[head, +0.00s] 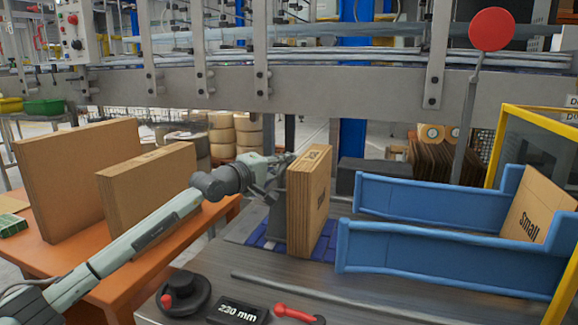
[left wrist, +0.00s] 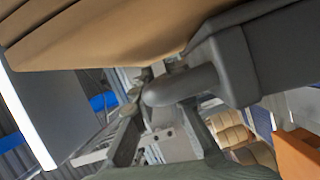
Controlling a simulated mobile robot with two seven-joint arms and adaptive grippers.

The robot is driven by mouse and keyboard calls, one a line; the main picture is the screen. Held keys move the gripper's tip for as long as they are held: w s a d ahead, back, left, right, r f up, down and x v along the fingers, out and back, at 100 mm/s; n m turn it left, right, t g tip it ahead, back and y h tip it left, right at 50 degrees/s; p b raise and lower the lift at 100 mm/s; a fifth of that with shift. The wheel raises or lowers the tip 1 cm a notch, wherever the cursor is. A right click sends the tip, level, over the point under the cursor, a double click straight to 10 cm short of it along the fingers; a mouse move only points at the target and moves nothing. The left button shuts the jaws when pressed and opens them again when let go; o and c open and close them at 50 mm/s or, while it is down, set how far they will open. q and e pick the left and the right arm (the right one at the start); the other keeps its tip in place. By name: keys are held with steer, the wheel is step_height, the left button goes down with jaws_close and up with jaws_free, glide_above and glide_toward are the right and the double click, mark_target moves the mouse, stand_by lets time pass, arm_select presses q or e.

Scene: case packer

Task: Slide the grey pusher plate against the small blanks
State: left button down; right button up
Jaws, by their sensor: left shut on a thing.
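A stack of brown small blanks (head: 307,205) stands upright on the machine bed, left of the blue guide rails. A grey upright part, which looks like the pusher plate (head: 277,217), shows at the stack's left side, mostly hidden by the stack and my gripper. I cannot tell whether they touch. My left gripper (head: 276,172) is at the top of that part, behind the stack's left edge. In the left wrist view it is shut on a rounded dark grey handle (left wrist: 182,87) fixed to a grey block (left wrist: 228,60). Brown cardboard (left wrist: 90,35) fills the top there. My right gripper is out of view.
Blue guide rails (head: 430,245) run right to a blank marked "small" (head: 528,218). Larger brown blanks (head: 80,175) stand on the orange table (head: 110,270) at left. A black knob (head: 185,293), a "230 mm" display (head: 238,311) and a red lever (head: 293,313) are at the front.

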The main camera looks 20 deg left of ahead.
arm_select(q)
steer(key=c, duration=1.5)
jaws_free()
steer(key=shift+c, duration=0.2)
steer(key=v, duration=1.2)
